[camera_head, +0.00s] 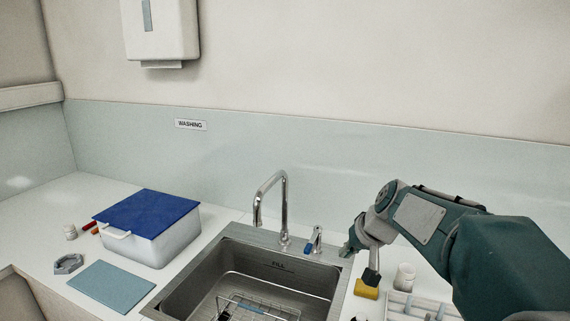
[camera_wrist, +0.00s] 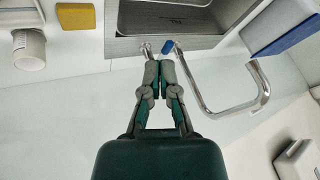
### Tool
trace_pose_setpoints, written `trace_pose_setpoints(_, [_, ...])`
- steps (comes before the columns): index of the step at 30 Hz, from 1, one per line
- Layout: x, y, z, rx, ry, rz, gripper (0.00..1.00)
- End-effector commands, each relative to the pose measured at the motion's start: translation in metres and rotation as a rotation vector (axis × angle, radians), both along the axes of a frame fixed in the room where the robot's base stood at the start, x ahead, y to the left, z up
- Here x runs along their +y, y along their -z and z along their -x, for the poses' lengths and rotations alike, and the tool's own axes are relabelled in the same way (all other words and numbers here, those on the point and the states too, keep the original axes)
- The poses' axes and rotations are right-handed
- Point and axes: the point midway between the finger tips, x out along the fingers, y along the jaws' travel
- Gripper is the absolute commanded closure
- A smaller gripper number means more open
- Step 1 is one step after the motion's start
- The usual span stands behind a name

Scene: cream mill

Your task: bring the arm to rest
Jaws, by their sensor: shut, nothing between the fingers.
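My arm (camera_head: 420,212) reaches in from the right in the head view, bent over the counter right of the sink. My gripper (camera_head: 347,250) hangs at its end, close to the sink's back right corner. In the wrist view my gripper (camera_wrist: 160,66) has its two fingertips together, with nothing visible between them. The fingertips appear near a small blue-handled fitting (camera_wrist: 167,46) at the sink's back edge; whether they touch it I cannot tell.
The sink (camera_head: 180,283) holds a wire rack, with a tall faucet (camera_head: 284,205) behind. A yellow block (camera_head: 367,291), white cup (camera_head: 405,276) and white rack (camera_head: 397,306) stand right. A blue-lidded white box (camera_head: 165,246) and blue mat (camera_head: 112,287) lie left.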

Motion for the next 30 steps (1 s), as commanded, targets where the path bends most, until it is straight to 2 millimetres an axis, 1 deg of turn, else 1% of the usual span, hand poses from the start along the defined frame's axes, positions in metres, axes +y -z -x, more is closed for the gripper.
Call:
trace_pose_setpoints(1, [0.001,-0.006,0.015,-0.002,-0.002,0.015,1.00])
trace_pose_setpoints(6, [0.003,-0.015,0.062,0.001,-0.003,0.066,1.00])
trace_pose_setpoints(13, [0.006,-0.018,0.124,-0.002,0.000,0.142,1.00])
trace_pose_setpoints(19, [0.004,-0.013,0.176,-0.008,0.006,0.205,1.00])
trace_pose_setpoints(24, [-0.001,-0.002,0.218,-0.017,0.016,0.257,1.00])
trace_pose_setpoints(27, [-0.005,0.006,0.239,-0.024,0.023,0.286,1.00])
trace_pose_setpoints(30, [-0.007,0.012,0.254,-0.030,0.029,0.310,1.00])
